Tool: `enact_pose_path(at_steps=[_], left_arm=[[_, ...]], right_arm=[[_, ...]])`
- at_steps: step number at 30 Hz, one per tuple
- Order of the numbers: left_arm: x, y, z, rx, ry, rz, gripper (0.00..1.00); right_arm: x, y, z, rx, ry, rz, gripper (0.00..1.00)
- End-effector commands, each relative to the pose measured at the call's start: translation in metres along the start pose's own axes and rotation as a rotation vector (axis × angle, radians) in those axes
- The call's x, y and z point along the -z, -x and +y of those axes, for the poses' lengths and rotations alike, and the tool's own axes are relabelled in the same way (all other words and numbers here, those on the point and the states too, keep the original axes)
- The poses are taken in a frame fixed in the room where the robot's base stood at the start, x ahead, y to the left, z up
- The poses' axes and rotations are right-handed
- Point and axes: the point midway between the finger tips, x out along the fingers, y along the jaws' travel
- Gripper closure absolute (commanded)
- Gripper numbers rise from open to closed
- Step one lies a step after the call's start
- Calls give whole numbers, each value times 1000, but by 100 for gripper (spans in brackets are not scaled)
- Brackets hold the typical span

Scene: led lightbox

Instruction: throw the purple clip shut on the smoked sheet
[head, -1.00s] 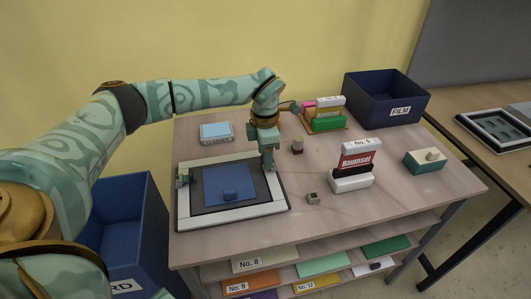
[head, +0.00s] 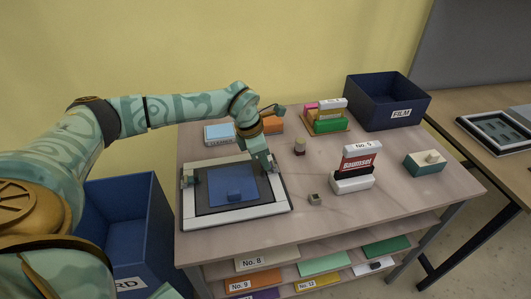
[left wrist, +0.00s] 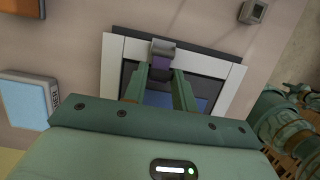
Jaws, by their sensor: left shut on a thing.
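The white-framed lightbox (head: 235,218) lies flat on the table, with a dark smoked sheet (head: 212,205) on it. A blue square sheet (head: 220,178) with a small blue block lies over the dark one. My left gripper (head: 272,167) is at the right side of the frame, its hand leaning to the upper left. In the left wrist view its fingers (left wrist: 161,85) are shut on the purple clip (left wrist: 161,63), which has a grey top end and sits at the frame's edge. In the head view the fingers hide most of the clip. My right gripper is out of view.
Another clip-like piece (head: 188,179) stands at the frame's left side. A light blue box (head: 218,133) and an orange piece (head: 272,124) lie behind.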

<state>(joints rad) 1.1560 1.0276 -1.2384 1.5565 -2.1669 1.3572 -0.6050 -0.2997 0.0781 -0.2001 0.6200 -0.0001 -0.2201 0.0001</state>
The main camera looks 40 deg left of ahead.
Motion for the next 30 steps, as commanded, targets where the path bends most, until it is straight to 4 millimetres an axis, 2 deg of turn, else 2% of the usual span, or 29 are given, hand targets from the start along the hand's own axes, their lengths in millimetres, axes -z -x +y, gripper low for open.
enact_pose_path(at_steps=[15,30], left_arm=[[17,-10,1,0,2,-315,96],[17,-10,1,-2,0,-374,96]], right_arm=[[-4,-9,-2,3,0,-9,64],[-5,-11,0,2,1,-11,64]])
